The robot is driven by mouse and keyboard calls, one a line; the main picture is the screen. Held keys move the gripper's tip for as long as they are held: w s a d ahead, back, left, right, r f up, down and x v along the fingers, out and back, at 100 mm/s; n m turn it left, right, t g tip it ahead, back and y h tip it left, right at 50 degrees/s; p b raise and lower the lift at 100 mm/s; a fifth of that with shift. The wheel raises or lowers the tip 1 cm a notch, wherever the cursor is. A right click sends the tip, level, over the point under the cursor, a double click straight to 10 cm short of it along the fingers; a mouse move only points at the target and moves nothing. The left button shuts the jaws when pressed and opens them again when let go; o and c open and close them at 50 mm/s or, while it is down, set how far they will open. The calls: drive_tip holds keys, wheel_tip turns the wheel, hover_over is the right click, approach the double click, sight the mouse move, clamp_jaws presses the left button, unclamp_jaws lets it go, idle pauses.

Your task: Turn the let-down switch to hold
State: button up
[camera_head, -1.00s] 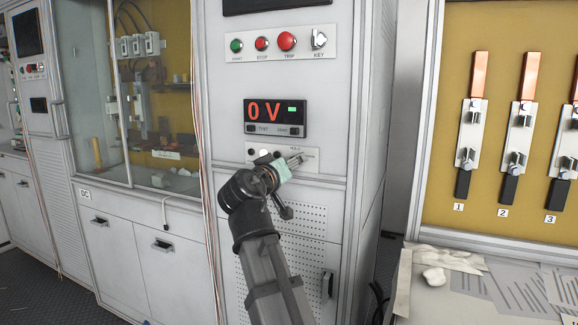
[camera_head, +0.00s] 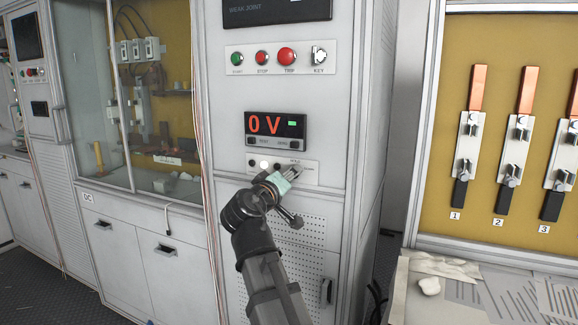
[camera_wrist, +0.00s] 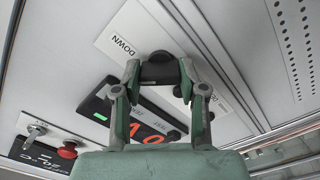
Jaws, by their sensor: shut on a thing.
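The let-down switch is a black knob (camera_wrist: 158,68) on a white label plate in the wrist view, with "DOWN" printed beside it and other lettering partly hidden. My gripper (camera_wrist: 160,80) has its two fingertips closed on opposite sides of the knob. In the head view my gripper (camera_head: 293,172) is at the right part of the small switch plate (camera_head: 256,160) and hides the knob there. The knob's exact pointing direction cannot be told.
Above the plate is a voltage display (camera_head: 275,126) reading 0 V. Higher up are a green button (camera_head: 237,58), red buttons (camera_head: 287,56) and a key switch (camera_head: 319,54). A bench with a fuse board (camera_head: 500,60) stands to the right.

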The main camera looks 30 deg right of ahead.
drive_tip(key=n+p, duration=0.8)
drive_tip(key=p, duration=0.1)
drive_tip(key=shift+r+p, duration=0.1)
drive_tip(key=shift+p, duration=0.2)
idle(0.3)
drive_tip(key=o, duration=1.1)
drive_tip(key=shift+o, duration=0.2)
drive_tip(key=v, duration=0.7)
drive_tip(key=shift+a, duration=0.2)
